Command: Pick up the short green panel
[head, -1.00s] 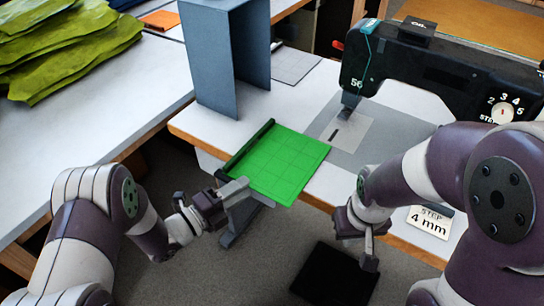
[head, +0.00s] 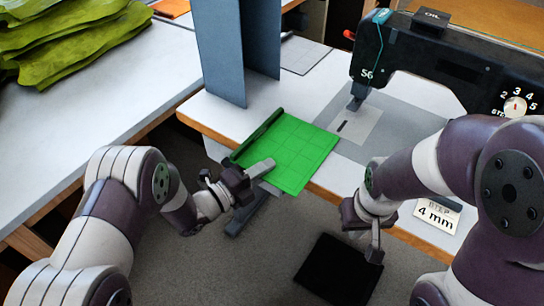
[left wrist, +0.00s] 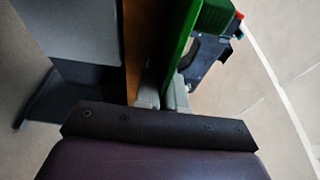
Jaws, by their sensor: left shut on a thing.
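The short green panel (head: 298,150) is a bright green sheet with a grid of lines. It lies flat at the front edge of the white sewing table, its near part at the edge. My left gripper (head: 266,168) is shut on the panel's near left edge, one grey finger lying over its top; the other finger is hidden. In the left wrist view the panel (left wrist: 182,40) shows as a thin green strip running down to the grey fingers (left wrist: 165,97). My right gripper (head: 374,252) hangs apart from the panel, over the floor; its opening is unclear.
A dark bar (head: 258,138) runs along the panel's left side. A tall blue-grey stand (head: 222,60) rises behind it. A black sewing machine (head: 430,65) stands at the right. A black mat-like thing (head: 337,270) lies below on the floor.

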